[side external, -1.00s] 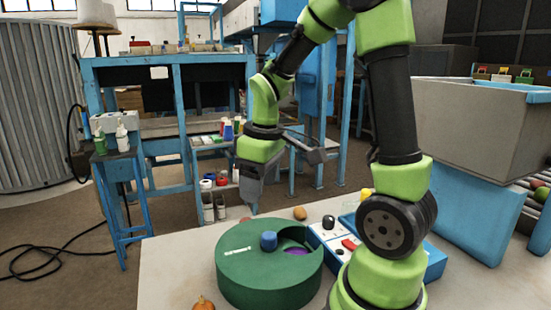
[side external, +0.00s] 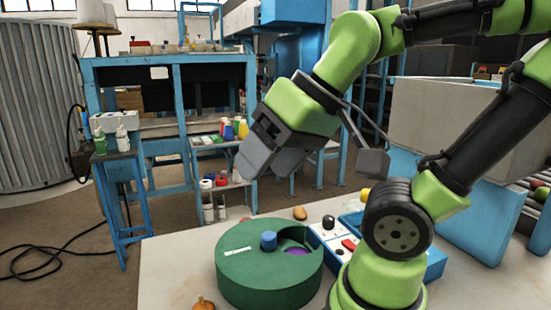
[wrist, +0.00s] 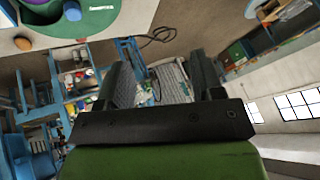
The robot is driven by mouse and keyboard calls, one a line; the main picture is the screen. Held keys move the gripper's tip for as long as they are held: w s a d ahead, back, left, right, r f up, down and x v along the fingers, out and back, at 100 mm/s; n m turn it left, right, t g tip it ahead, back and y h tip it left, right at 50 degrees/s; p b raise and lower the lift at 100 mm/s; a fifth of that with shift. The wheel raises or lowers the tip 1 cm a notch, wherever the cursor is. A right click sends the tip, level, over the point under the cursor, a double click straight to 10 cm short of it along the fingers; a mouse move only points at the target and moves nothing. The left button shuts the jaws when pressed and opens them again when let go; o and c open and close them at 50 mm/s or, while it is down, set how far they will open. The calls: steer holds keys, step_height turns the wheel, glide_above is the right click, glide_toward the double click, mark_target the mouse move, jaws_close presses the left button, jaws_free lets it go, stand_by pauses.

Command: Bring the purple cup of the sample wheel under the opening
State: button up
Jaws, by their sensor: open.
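The sample wheel (side external: 262,285) is a round green drum with a blue knob (side external: 268,241) on top, standing on the pale table. A cutout in its lid shows a purple cup (side external: 298,252) inside, on the right side. In the wrist view the wheel's green lid (wrist: 105,20) and the knob (wrist: 72,11) show at the upper left, with a bit of purple (wrist: 37,3) at the top edge. My gripper (side external: 262,170) is open and empty, tilted, in the air above and behind the wheel, clear of it.
A blue-and-white control box (side external: 335,240) with a black knob and a red button stands right of the wheel, beside my arm's base. An orange-brown round thing (side external: 300,213) lies behind the wheel, and a small orange one (side external: 203,304) lies in front. The table's left part is clear.

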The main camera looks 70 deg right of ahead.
steer(key=shift+s+a+r+t, duration=0.2)
steer(key=shift+s+a+t, duration=0.1)
steer(key=shift+s+a, duration=0.15)
steer(key=shift+s, duration=0.1)
